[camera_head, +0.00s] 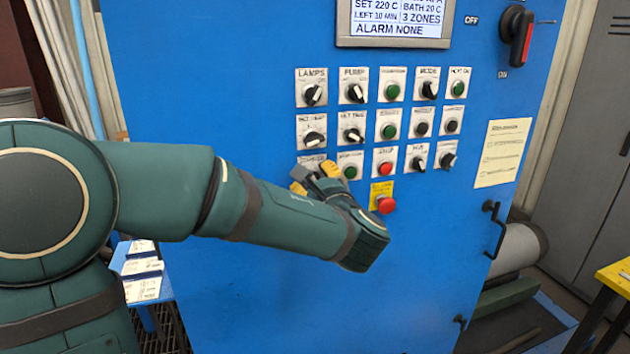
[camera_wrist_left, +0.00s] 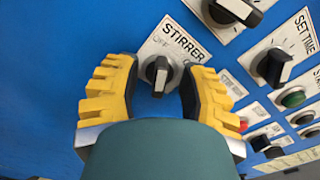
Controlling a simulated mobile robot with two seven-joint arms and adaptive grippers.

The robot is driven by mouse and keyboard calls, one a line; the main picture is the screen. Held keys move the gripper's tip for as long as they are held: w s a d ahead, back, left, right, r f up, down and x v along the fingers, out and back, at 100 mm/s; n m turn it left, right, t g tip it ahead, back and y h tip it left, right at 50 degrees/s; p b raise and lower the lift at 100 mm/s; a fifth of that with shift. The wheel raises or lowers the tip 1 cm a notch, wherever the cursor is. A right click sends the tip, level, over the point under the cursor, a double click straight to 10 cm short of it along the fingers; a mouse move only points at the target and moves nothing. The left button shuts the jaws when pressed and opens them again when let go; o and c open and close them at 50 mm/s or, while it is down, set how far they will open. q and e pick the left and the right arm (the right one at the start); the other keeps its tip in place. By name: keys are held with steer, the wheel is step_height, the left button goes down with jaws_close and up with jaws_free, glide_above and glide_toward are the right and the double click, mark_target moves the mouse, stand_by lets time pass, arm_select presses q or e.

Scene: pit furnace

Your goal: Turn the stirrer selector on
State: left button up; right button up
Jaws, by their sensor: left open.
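The stirrer selector (camera_wrist_left: 158,73) is a black knob on a white plate marked STIRRER, with OFF readable at the plate's left. My left gripper (camera_wrist_left: 161,84) is open, its yellow-padded fingers one on each side of the knob, with blue panel showing between. I cannot tell whether either finger touches the knob. In the head view my left gripper (camera_head: 317,178) is at the bottom left of the control rows. It hides the knob there, and only the top of the stirrer plate (camera_head: 312,159) shows. My right gripper is not in view.
Just right of the gripper are a green button (camera_head: 350,172), a red button (camera_head: 386,168) and a red emergency stop (camera_head: 385,204). A black selector (camera_head: 314,138) sits directly above. A display (camera_head: 395,20) reads ALARM NONE. The blue panel below is bare.

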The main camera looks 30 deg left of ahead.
arm_select(q)
steer(key=shift+o, duration=0.2)
jaws_close()
steer(key=shift+r+m, duration=0.1)
steer(key=shift+m, duration=0.2)
steer(key=m+p, duration=0.2)
steer(key=m, duration=0.1)
steer(key=shift+d+r+p, duration=0.1)
steer(key=shift+p, duration=0.3)
steer(key=m+p, duration=0.2)
steer(key=m, duration=0.1)
steer(key=shift+w, duration=0.1)
steer(key=m+p, duration=0.3)
steer(key=m, duration=0.1)
steer(key=shift+m+p, duration=0.8)
